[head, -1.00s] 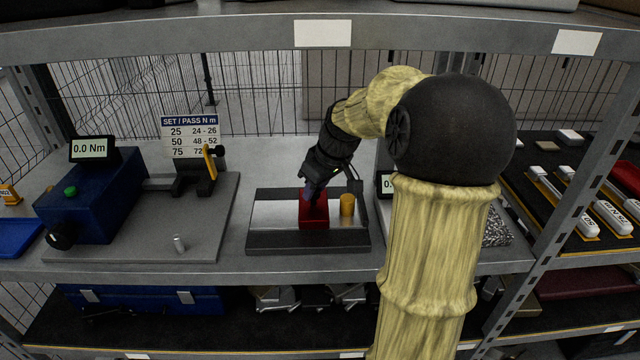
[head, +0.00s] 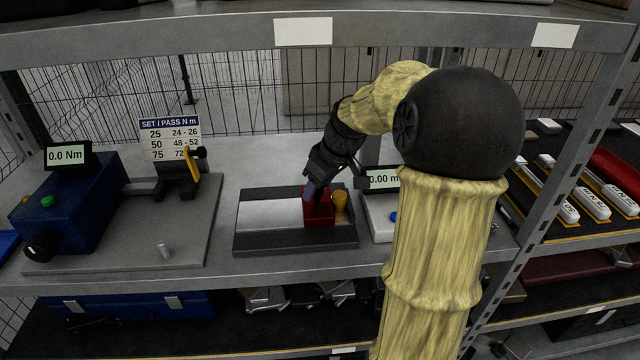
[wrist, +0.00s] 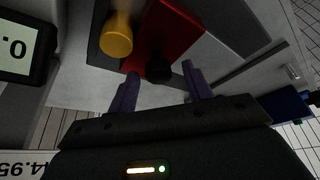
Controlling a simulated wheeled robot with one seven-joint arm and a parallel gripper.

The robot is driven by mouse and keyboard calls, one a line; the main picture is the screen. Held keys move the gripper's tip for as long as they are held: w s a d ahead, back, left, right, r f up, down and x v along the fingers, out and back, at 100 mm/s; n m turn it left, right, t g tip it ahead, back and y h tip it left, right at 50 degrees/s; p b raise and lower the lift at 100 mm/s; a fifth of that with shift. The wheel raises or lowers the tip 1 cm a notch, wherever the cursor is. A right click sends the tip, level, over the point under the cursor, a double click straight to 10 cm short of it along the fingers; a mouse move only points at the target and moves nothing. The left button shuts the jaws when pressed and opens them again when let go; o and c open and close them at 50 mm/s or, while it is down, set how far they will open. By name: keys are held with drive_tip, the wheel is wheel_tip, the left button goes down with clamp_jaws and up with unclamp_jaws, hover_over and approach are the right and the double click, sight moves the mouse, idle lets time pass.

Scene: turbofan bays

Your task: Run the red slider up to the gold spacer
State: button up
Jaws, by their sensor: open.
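The red slider (head: 318,210) sits on the metal track of a dark-framed fixture (head: 262,243) on the shelf. The gold spacer (head: 340,206) stands just right of it; in the head view the two look side by side with almost no gap. In the wrist view the red slider (wrist: 172,38) and the gold spacer (wrist: 117,38) also lie close together, and whether they touch is hard to tell. A black knob (wrist: 158,71) projects from the slider. My gripper (wrist: 160,82) is open, its two purple fingers on either side of the knob. In the head view my gripper (head: 309,190) is at the slider.
A display reading 0.00 (head: 383,179) stands right of the fixture. A blue torque tester (head: 75,205) with a 0.0 Nm screen and a sign (head: 170,138) stand to the left.

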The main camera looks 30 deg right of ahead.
sight(326, 209)
drive_tip(key=v, duration=0.7)
drive_tip(key=shift+r, duration=0.2)
drive_tip(key=shift+s, duration=0.1)
idle(0.3)
drive_tip(key=s+a+f+m+h+p, duration=0.1)
drive_tip(key=s+a+f+m+p, duration=0.1)
drive_tip(key=s+a+p, duration=0.3)
drive_tip(key=s+a+f+m+g+p, duration=0.1)
drive_tip(key=s+a+f+m+p, duration=0.2)
drive_tip(key=s+a, duration=0.5)
drive_tip(key=shift+s+a+f+h+p, duration=0.4)
drive_tip(key=shift+s+f+p, duration=0.2)
drive_tip(key=shift+p, duration=0.65)
drive_tip(key=shift+w, duration=0.15)
